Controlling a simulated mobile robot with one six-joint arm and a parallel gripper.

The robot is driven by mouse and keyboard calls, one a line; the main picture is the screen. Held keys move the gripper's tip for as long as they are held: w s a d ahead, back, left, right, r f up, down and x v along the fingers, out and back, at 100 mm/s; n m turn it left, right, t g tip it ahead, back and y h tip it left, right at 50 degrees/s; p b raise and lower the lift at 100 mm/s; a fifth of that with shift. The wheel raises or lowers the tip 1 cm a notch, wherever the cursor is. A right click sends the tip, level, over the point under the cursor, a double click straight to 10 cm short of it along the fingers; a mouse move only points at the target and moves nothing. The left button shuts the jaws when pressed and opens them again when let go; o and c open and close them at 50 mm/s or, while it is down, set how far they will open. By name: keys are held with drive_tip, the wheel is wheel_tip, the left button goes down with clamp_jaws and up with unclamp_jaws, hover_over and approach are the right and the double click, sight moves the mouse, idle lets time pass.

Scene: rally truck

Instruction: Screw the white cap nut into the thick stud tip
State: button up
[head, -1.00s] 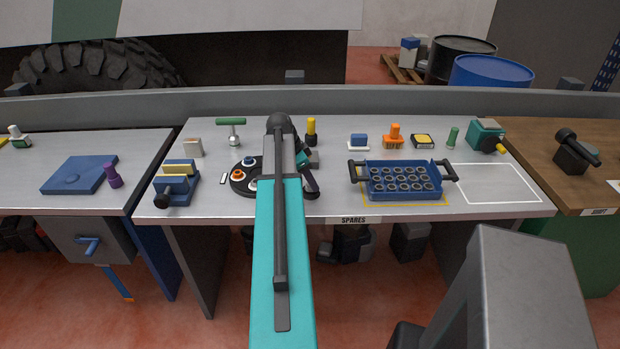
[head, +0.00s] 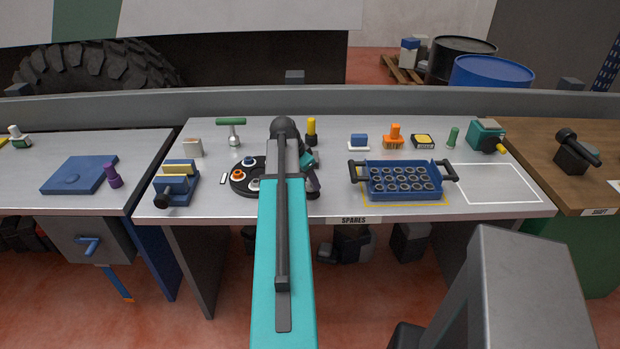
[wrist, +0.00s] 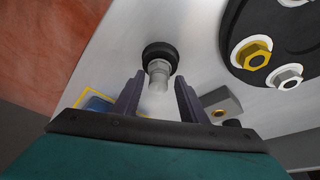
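In the wrist view, an upright-looking fitting with a black round collar (wrist: 160,53), a grey hex part (wrist: 159,68) and a pale whitish end (wrist: 156,86) lies between the fingers of my gripper (wrist: 158,98). Gaps show on both sides of the pale end, so the fingers look apart and not closed on it. I cannot tell whether this pale end is the white cap nut or the stud tip. In the head view my gripper (head: 310,172) is low over the bench, right of the black round tray (head: 240,188), partly hidden by my arm.
The tray carries a gold nut (wrist: 253,57) and a grey nut (wrist: 288,78) on white rings. A grey block (wrist: 221,104) with a gold-rimmed hole stands beside the right finger. A blue crate (head: 402,193) is to the right; a blue vise-like fixture (head: 177,187) is left.

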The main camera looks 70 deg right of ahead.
drive_tip(key=c, duration=0.6)
drive_tip(key=shift+d+m, duration=0.1)
drive_tip(key=shift+m, duration=0.7)
drive_tip(key=shift+w+m+g, duration=0.1)
drive_tip(key=shift+m+g, duration=0.2)
drive_tip(key=shift+c, duration=0.2)
drive_tip(key=shift+d+y, duration=0.1)
drive_tip(key=shift+y, duration=0.2)
drive_tip(key=shift+r+m, duration=0.1)
drive_tip(key=shift+m, duration=0.5)
drive_tip(key=shift+b, duration=0.3)
